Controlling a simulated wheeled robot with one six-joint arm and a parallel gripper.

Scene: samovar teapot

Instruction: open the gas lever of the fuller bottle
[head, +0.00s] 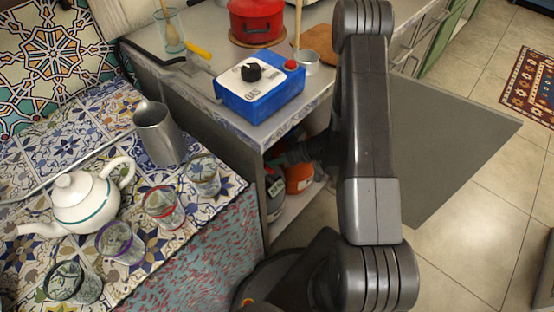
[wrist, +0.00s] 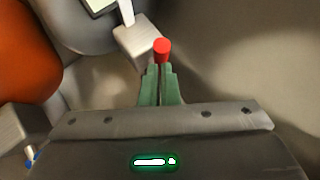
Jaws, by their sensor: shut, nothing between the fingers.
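An orange gas bottle (head: 298,179) stands in the open cabinet under the counter, with a grey bottle (head: 274,192) at its left. In the wrist view the orange bottle (wrist: 28,58) is at the left edge and the grey bottle (wrist: 72,28), with part of a pale label, is at the top. A red-tipped lever (wrist: 161,50) shows by a pale valve block (wrist: 138,42). My gripper (wrist: 160,72) is shut and empty, its green fingertips just below the red tip; I cannot tell whether they touch. No fill level is visible.
The counter above carries a blue gas box (head: 262,98) with a black knob and a red pot (head: 256,20). A tiled table at the left holds a teapot (head: 85,200), a metal jug (head: 158,133) and several glasses. The cabinet's sides and shelf surround the bottles closely.

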